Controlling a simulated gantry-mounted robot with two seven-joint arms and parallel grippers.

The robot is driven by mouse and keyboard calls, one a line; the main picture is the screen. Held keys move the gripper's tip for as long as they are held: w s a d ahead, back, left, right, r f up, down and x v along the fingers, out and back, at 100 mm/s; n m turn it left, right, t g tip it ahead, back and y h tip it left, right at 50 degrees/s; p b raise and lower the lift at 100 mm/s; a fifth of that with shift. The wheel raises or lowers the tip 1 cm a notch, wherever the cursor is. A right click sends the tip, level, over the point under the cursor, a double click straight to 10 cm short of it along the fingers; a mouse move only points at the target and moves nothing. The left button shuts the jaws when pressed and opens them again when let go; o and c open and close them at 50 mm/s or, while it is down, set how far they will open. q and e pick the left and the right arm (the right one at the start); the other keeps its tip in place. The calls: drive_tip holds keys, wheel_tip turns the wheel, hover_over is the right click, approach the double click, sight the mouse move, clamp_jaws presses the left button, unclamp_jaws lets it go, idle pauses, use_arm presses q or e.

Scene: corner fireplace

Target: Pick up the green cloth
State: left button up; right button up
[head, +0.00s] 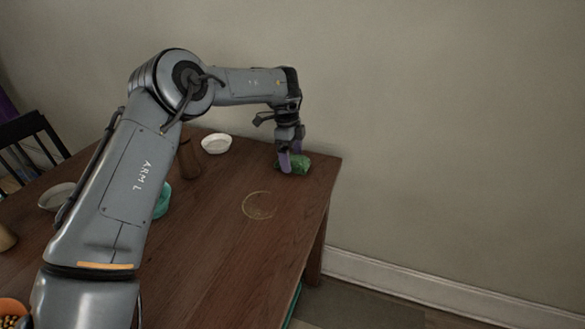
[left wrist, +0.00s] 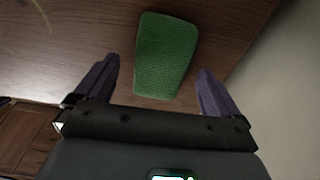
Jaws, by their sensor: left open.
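The green cloth (head: 301,164) lies on the wooden table near its far right corner in the head view. In the left wrist view the cloth (left wrist: 166,55) is a folded, textured green block on the table top. My left gripper (head: 291,168) is at the cloth with its fingers pointing down, partly hiding it. In the left wrist view my left gripper (left wrist: 160,82) is open, with one purple finger on each side and the cloth ahead and between them. Neither finger visibly touches the cloth there. My right gripper is not in view.
The wooden table (head: 225,245) also holds a white bowl (head: 216,144), a faint glass dish (head: 258,205), a brown cylinder (head: 189,160) and a teal item (head: 162,200). The wall (head: 440,130) stands close beyond the cloth. A dark chair (head: 30,145) is at the left.

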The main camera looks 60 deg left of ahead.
use_arm(q)
drive_tip(key=shift+f, duration=0.15)
drive_tip(key=c, duration=1.1)
wheel_tip(320, 180, up, 20)
drive_tip(key=r+p, duration=0.1)
drive_tip(key=p, duration=1)
wheel_tip(320, 180, up, 5)
drive_tip(key=p, duration=0.5)
hover_over(292, 157)
drive_tip(key=shift+r+p, duration=0.8)
drive_tip(key=shift+r, duration=0.2)
